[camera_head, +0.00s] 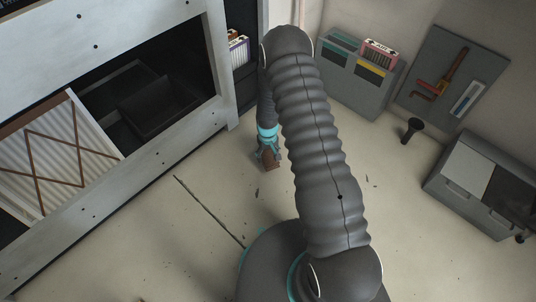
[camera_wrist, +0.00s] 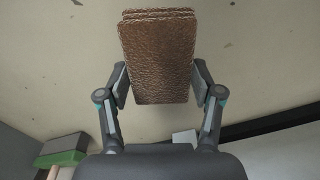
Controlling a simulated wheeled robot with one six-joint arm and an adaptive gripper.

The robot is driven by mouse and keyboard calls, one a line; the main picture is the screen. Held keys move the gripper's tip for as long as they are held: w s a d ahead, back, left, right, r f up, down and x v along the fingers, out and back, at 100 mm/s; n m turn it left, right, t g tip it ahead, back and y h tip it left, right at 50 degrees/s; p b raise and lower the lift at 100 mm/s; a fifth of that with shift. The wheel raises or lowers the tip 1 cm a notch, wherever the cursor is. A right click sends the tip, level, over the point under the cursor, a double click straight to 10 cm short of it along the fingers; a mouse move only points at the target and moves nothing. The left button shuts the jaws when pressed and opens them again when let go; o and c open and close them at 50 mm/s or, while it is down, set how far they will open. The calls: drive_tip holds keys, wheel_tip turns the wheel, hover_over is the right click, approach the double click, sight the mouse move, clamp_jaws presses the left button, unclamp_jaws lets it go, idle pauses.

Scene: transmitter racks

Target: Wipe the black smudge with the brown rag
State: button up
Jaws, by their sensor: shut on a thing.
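My gripper (camera_wrist: 160,88) is shut on the brown rag (camera_wrist: 158,55). The rag is a folded, textured brown block between the two fingers in the wrist view. In the head view the rag (camera_head: 270,159) shows below my gripper (camera_head: 268,150), over the pale floor and left of my arm. Whether the rag touches the floor I cannot tell. I cannot make out the black smudge for certain; only small dark specks and marks show on the floor. My arm hides part of the floor in the head view.
A large grey rack (camera_head: 190,125) with an open bay stands at the left. A tool board (camera_head: 452,80) leans on the wall, and a drawer unit (camera_head: 480,185) stands at the right. The floor between is mostly clear.

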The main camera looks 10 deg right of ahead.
wheel_tip(320, 180, down, 7)
drive_tip(key=b, duration=0.3)
drive_tip(key=shift+f, duration=0.15)
drive_tip(key=shift+w+d, duration=0.15)
drive_tip(key=shift+d, duration=0.05)
drive_tip(key=shift+w+d, duration=0.25)
drive_tip(key=shift+c, duration=0.4)
drive_tip(key=shift+w+d+p, duration=0.15)
drive_tip(key=shift+w+d, duration=0.2)
drive_tip(key=shift+d, duration=0.2)
drive_tip(key=shift+w+d+p, duration=0.15)
drive_tip(key=shift+w+d, duration=0.15)
drive_tip(key=shift+d, duration=0.25)
drive_tip(key=shift+w+d+p, duration=0.15)
drive_tip(key=shift+d+p, duration=0.05)
drive_tip(key=shift+p, duration=0.2)
drive_tip(key=shift+f+b, duration=0.15)
drive_tip(key=shift+b, duration=0.15)
drive_tip(key=s+a, duration=0.2)
drive_tip(key=a, duration=0.1)
drive_tip(key=shift+a, duration=0.25)
drive_tip(key=shift+s+a+r, duration=0.15)
drive_tip(key=shift+s+r, duration=0.05)
drive_tip(key=shift+r, duration=1)
drive_tip(key=shift+d+r+p, duration=0.2)
drive_tip(key=shift+r+p, duration=0.55)
drive_tip(key=shift+r, duration=0.3)
drive_tip(key=shift+r+p, duration=0.8)
drive_tip(key=shift+r, duration=1.05)
drive_tip(key=shift+f, duration=0.15)
